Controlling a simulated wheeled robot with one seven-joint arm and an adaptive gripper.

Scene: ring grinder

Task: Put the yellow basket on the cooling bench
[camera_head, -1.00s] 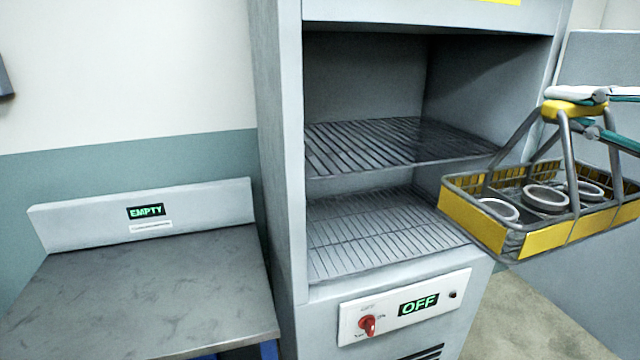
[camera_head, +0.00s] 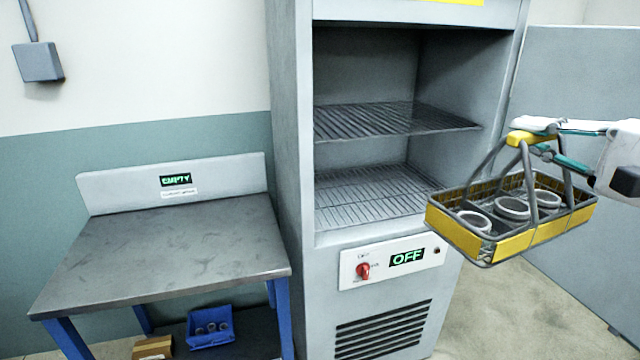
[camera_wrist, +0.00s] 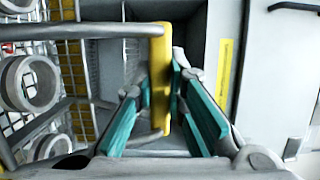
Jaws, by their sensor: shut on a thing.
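The yellow basket (camera_head: 510,243) hangs in the air at the right of the head view, in front of the open cabinet. It has wire mesh walls, yellow bands and grey handle bars, and holds several grey rings (camera_head: 512,208). My gripper (camera_head: 541,143) is shut on the yellow grip at the top of the handle. In the wrist view, the teal fingers (camera_wrist: 168,100) press on both sides of the yellow bar, with part of the basket (camera_wrist: 75,75) at the left. The cooling bench (camera_head: 170,250) stands at the left, its grey top bare and its sign reading EMPTY.
The grey cabinet (camera_head: 290,180) stands between bench and basket, open, with two bare wire racks (camera_head: 395,118). Its panel (camera_head: 393,263) reads OFF beside a red knob. A blue bin (camera_head: 211,328) with rings and a cardboard box (camera_head: 153,348) sit under the bench. A grey panel is at the right.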

